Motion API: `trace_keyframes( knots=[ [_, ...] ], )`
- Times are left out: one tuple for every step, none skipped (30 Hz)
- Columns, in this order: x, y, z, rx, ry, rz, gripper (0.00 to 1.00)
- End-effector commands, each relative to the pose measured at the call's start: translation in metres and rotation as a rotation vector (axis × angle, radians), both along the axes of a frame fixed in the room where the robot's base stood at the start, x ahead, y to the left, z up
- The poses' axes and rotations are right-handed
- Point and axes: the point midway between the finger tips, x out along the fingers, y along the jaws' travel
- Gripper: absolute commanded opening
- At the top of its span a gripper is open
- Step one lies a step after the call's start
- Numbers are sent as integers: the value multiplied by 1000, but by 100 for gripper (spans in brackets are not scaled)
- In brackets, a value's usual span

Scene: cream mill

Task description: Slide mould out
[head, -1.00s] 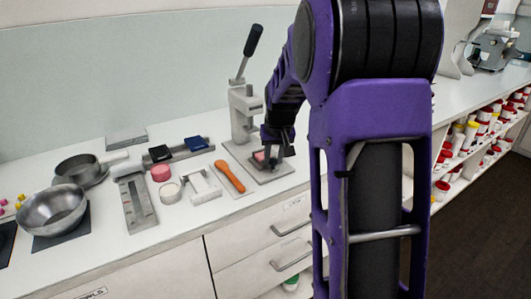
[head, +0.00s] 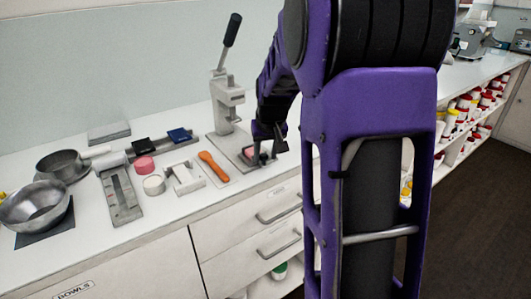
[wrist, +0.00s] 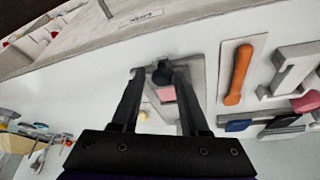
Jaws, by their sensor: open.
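The hand press (head: 226,103) stands upright on the counter with its black-tipped lever raised. A small mould with a pink face (head: 249,152) lies on the press's grey base plate; the pink patch also shows in the wrist view (wrist: 167,94). My gripper (head: 268,150) is low over the front of that plate. In the wrist view my gripper (wrist: 158,72) is open, its two fingers on either side of a dark round knob (wrist: 162,75). I cannot tell whether the fingers touch it. The fingers and arm partly hide the mould.
An orange spoon-like tool (head: 214,166) lies left of the press. Further left are a white block (head: 184,178), a pink disc (head: 145,165), a white round pot (head: 154,184), a grey slotted plate (head: 121,195) and a metal bowl (head: 36,206). Drawers run below the counter's front edge.

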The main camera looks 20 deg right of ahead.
Motion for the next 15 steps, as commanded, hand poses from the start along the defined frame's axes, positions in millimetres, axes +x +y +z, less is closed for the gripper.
trace_keyframes(
  knots=[
    [-1, 0, 5, 0, -1, 0, 44],
    [-2, 1, 8, 0, -2, 0, 44],
    [-3, 1, 13, -1, -3, 0, 44],
    [-5, 1, 18, -1, -3, 0, 44],
    [-6, 2, 23, -1, -3, 0, 44],
    [-9, 2, 31, -1, -4, 0, 44],
    [-11, 3, 38, -1, -5, 0, 44],
    [-14, 3, 45, -1, -4, 0, 44],
    [-18, 4, 54, -1, -3, 0, 44],
    [-21, 4, 61, -1, -3, 0, 44],
    [-23, 5, 68, -1, -3, 0, 44],
    [-27, 6, 77, -1, -4, 0, 44],
    [-29, 6, 84, -1, -4, 0, 44],
    [-32, 7, 90, -1, -3, 0, 44],
    [-36, 7, 98, 0, -2, -1, 44]
  ],
)
